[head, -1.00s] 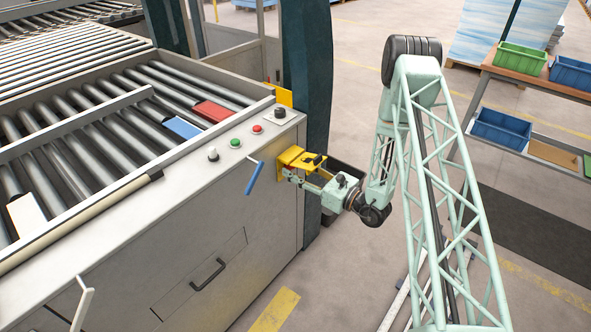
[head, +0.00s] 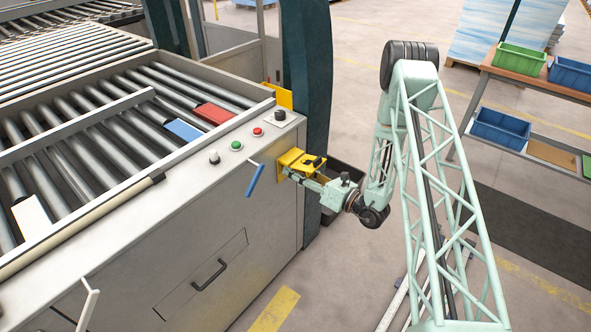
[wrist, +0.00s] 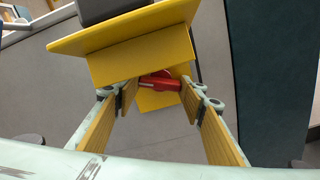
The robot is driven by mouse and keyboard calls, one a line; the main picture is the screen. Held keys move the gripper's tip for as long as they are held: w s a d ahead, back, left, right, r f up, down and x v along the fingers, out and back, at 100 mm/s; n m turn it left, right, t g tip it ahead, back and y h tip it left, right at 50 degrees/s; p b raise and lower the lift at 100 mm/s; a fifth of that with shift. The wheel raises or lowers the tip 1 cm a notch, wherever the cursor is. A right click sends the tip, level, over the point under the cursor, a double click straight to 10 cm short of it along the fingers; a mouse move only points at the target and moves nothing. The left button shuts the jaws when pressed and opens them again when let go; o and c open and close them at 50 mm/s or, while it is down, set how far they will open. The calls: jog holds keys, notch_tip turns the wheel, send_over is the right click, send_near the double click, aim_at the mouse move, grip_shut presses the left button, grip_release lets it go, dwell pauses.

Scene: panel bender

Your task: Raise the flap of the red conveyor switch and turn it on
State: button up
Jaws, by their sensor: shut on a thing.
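The red conveyor switch handle (wrist: 163,84) shows in the wrist view under a yellow hood (wrist: 145,58), against a yellow back plate (wrist: 158,100). A wider yellow plate (wrist: 125,28) juts out above it; I cannot tell whether this is the flap. My gripper (wrist: 160,92) has its two yellow-padded fingers on either side of the red handle, shut on it. In the head view, my gripper (head: 290,173) reaches from the right to the yellow switch housing (head: 297,160) on the machine's corner. The red handle is hidden there.
A blue lever (head: 255,179) sticks out from the panel left of the housing. A green button (head: 236,145), a red button (head: 258,131) and a black knob (head: 280,115) sit on the machine's top edge.

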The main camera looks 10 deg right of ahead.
jog(key=shift+m, duration=0.6)
jog(key=o, duration=0.8)
jog(key=shift+o, duration=0.2)
jog(key=shift+n, duration=0.7)
